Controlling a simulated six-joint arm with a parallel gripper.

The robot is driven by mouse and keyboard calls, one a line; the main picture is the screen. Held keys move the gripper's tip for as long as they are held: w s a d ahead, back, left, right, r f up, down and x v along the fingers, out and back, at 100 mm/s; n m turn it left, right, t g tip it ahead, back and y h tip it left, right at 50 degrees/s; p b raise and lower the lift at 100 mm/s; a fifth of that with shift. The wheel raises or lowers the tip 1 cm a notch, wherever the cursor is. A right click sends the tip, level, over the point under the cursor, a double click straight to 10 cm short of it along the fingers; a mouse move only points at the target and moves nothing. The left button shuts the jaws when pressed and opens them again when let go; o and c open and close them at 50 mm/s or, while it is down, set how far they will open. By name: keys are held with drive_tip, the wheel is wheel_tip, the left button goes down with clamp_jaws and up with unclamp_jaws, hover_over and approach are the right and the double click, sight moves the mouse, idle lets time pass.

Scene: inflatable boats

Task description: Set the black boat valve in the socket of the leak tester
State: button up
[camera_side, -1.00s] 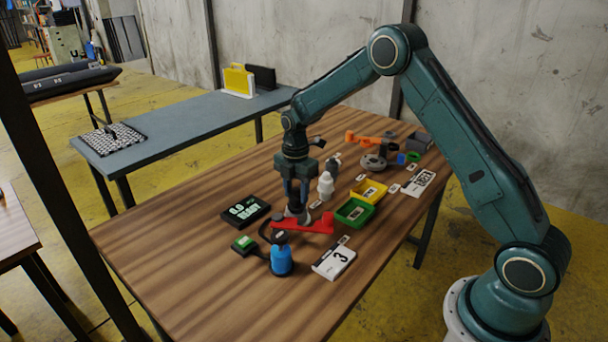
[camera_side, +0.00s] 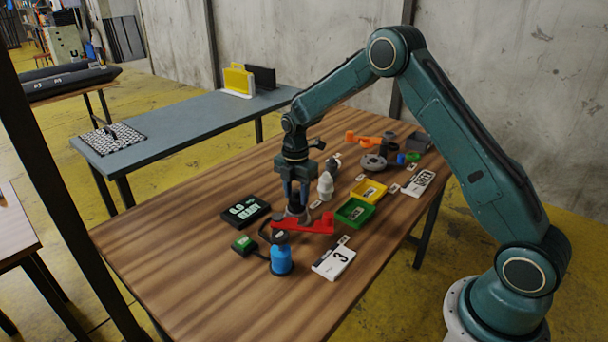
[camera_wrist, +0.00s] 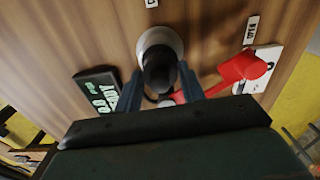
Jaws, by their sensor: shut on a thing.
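The black valve (camera_wrist: 160,72) is between my gripper's fingers (camera_wrist: 163,88) in the wrist view, and the fingers are shut on it. A pale round socket (camera_wrist: 158,37) lies right under and around the valve's end in that view. I cannot tell how far the valve sits in the socket. The tester's black display (camera_side: 245,210) reads "0.0 READY" and stands left of the gripper.
A red tool (camera_side: 312,227) lies close to the right of the socket. A blue bottle (camera_side: 281,260) with a dark top stands in front. Green (camera_side: 354,213) and yellow (camera_side: 369,191) trays and a white bottle (camera_side: 325,186) stand to the right. The table's front left is clear.

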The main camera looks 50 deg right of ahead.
idle(0.3)
drive_tip(key=o, duration=1.9)
drive_tip(key=shift+c, duration=0.2)
drive_tip(key=shift+r, duration=3.95)
drive_tip(key=shift+r, duration=0.1)
